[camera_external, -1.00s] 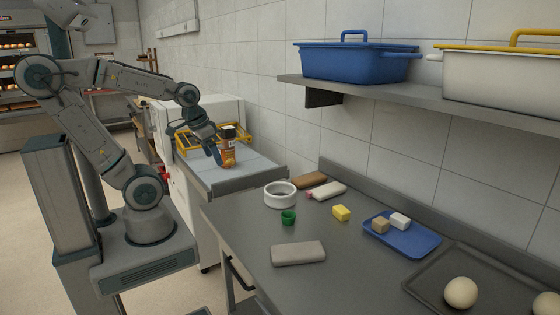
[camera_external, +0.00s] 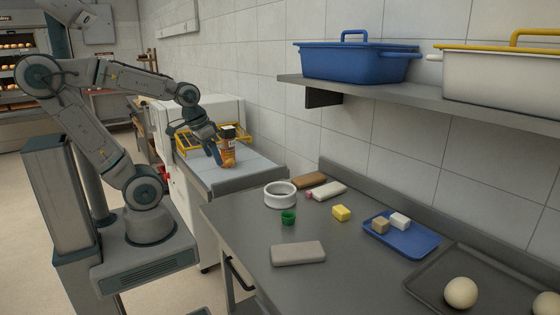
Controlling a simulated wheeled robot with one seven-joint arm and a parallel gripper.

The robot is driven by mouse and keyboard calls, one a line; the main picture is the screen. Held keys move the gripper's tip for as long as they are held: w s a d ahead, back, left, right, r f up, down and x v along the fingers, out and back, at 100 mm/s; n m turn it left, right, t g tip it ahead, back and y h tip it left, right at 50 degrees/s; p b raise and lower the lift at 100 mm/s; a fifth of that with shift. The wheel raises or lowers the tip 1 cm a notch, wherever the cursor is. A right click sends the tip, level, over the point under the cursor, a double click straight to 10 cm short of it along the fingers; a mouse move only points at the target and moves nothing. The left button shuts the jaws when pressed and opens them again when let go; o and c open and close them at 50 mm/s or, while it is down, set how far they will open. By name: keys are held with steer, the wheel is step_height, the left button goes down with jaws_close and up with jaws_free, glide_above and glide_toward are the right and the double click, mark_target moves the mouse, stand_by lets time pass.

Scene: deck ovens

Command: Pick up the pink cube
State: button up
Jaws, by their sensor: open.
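A very small pink thing (camera_external: 309,195), likely the pink cube, lies on the grey counter between the white ring and a pale block. It is partly hidden, and its shape is too small to make out. My gripper (camera_external: 218,160) is well to its left, over the conveyor-like surface beside the counter. It points down next to a brown jar with a black cap and orange label (camera_external: 228,155). The jaws are open. Whether a finger touches the jar I cannot tell.
On the counter (camera_external: 235,235) are a white ring (camera_external: 281,195), green cup (camera_external: 288,217), brown block (camera_external: 310,180), pale block (camera_external: 330,191), yellow block (camera_external: 341,213) and grey slab (camera_external: 298,253). A blue tray (camera_external: 416,246) holds two blocks. A shelf (camera_external: 430,92) overhangs the back.

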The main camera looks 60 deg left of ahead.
steer(key=c, duration=0.4)
steer(key=shift+o, duration=0.2)
steer(key=n+g+h+b, duration=0.1)
steer(key=n+g+b, duration=0.3)
steer(key=n, duration=1.4)
glide_above(310, 191)
steer(key=f, duration=1.4)
steer(key=shift+a+f, duration=0.35)
steer(key=shift+f, duration=0.05)
steer(key=shift+f+p, duration=0.35)
steer(key=shift+f, duration=0.3)
steer(key=shift+s+d+f+p, duration=0.15)
steer(key=shift+f+p, duration=0.15)
steer(key=shift+f, duration=0.8)
steer(key=shift+w+d+f+p, duration=0.1)
steer(key=shift+f+p, duration=0.15)
steer(key=shift+f, duration=0.8)
steer(key=shift+s+d+f+p, duration=0.15)
steer(key=shift+f+p, duration=0.15)
steer(key=shift+f, duration=0.8)
